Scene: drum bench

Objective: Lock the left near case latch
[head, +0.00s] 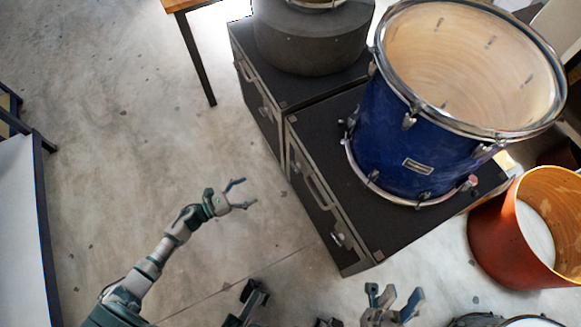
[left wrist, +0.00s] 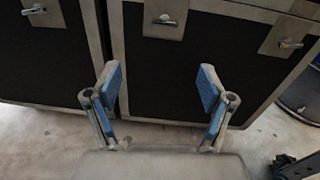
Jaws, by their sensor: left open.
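The near black case (head: 350,215) with grey edges faces my left arm; its front also fills much of the left wrist view (left wrist: 190,75). Its left latch (left wrist: 165,20) is a small metal piece on a grey plate near the top of that view. Its right latch (left wrist: 288,44) is further right, and shows in the head view (head: 338,239). I cannot tell whether either is locked. My left gripper (head: 249,193) is open and empty, its fingers pointing at the case front but apart from it. My right gripper (head: 394,295) looks open and empty below the case.
A second black case (head: 258,105) stands beside the near one, with its own latch (left wrist: 33,9). A blue drum (head: 410,150) stands on the near case, and a dark round drum case (head: 312,40) on the other. An orange drum (head: 500,235) is at right. The floor at left is clear.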

